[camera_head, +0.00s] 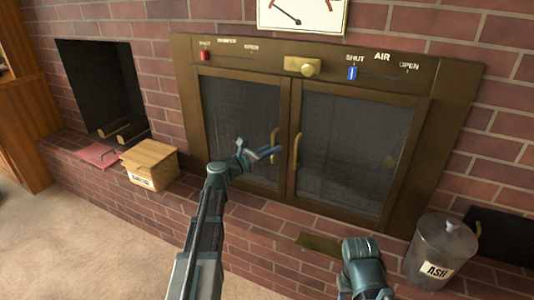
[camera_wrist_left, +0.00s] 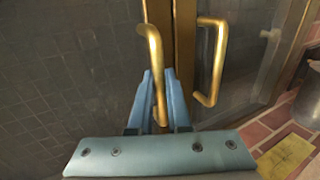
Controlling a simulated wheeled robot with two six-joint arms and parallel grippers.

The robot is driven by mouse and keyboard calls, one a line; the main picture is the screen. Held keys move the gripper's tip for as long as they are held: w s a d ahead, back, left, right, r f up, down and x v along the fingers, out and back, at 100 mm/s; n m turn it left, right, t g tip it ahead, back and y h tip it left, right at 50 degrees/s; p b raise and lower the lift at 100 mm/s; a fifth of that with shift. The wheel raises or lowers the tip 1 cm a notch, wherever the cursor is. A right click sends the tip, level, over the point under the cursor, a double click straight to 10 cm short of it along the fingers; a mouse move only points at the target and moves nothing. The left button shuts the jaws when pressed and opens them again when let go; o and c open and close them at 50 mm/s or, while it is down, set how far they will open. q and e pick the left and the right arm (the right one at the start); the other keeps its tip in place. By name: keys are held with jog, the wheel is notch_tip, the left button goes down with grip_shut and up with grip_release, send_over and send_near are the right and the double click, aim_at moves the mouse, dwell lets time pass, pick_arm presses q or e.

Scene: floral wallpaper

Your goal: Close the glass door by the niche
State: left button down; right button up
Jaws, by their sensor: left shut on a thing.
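The left glass door (camera_head: 235,125), the one nearer the niche (camera_head: 95,85), has a brass frame and dark mesh-like glass. It looks flush or nearly flush with the surround; I cannot tell if a small gap is left. My left gripper (camera_head: 268,152) is at its brass handle (camera_head: 275,147). In the left wrist view the blue fingers (camera_wrist_left: 160,100) are shut around the upright bar of that handle (camera_wrist_left: 155,60). The right glass door (camera_head: 350,145) has its own handle (camera_head: 297,150), which my gripper does not touch. Part of my right arm shows at the bottom; its fingers are hidden.
A wooden box (camera_head: 150,165) and a red object (camera_head: 97,155) sit on the brick ledge at the left. A metal ash bucket (camera_head: 440,250) stands at the right. A red slider (camera_head: 205,55), brass knob (camera_head: 303,66) and blue slider (camera_head: 352,73) are above the doors.

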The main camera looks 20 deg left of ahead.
pick_arm(q)
jog(key=shift+w, duration=0.3)
jog(key=c, duration=0.9)
grip_release()
jog(key=shift+o, duration=0.2)
jog(key=shift+s, duration=0.1)
jog(key=v, duration=1.3)
jog(key=shift+s+a, duration=0.2)
jog(key=shift+s, duration=0.1)
jog(key=shift+d+f, duration=0.1)
